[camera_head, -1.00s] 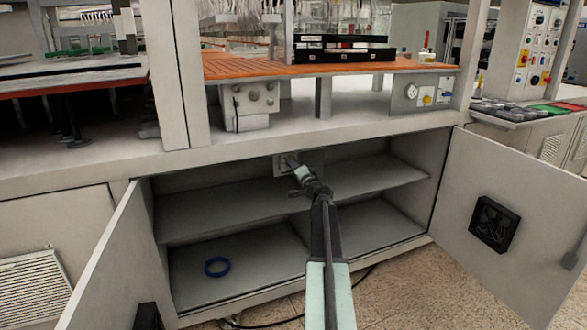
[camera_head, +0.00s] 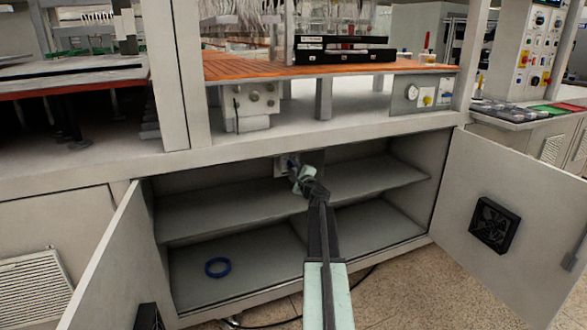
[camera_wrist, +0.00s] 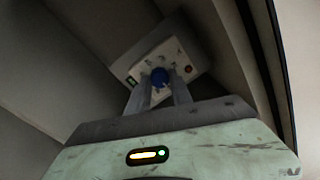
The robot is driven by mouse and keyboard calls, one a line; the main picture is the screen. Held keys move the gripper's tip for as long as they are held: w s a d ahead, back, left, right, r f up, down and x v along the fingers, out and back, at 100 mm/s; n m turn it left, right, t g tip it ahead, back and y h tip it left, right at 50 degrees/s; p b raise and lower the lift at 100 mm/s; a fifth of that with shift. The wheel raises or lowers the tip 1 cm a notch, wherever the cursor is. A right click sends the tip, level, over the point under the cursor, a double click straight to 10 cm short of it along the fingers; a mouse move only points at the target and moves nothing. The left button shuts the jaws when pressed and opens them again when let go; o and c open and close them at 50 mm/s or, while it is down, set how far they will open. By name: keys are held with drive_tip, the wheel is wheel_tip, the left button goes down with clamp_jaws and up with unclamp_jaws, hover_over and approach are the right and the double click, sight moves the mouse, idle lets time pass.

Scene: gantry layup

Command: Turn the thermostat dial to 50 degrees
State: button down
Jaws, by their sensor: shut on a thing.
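The thermostat panel (camera_head: 280,170) is a pale plate on the back wall of the open cabinet, above the shelf. It shows tilted in the wrist view (camera_wrist: 133,67), with a dark display at its left and a reddish round part at its right. The blue thermostat dial (camera_wrist: 158,77) sits between my gripper's two fingertips (camera_wrist: 159,86). My gripper (camera_head: 294,168) is shut on the dial and covers part of the panel in the head view. The dial's pointer and the display reading are too small to read.
The cabinet doors stand open at left (camera_head: 112,260) and right (camera_head: 515,215). A shelf (camera_head: 385,176) runs below the panel. The worktop edge (camera_head: 330,145) runs above my arm.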

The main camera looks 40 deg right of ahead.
drive_tip(key=shift+s+d+m, duration=0.1)
drive_tip(key=shift+d+m, duration=0.05)
drive_tip(key=shift+m, duration=0.75)
drive_tip(key=c, duration=1.1)
unclamp_jaws()
drive_tip(key=shift+c, duration=0.2)
drive_tip(key=v, duration=0.7)
drive_tip(key=shift+s+a, duration=0.2)
drive_tip(key=shift+s, duration=0.15)
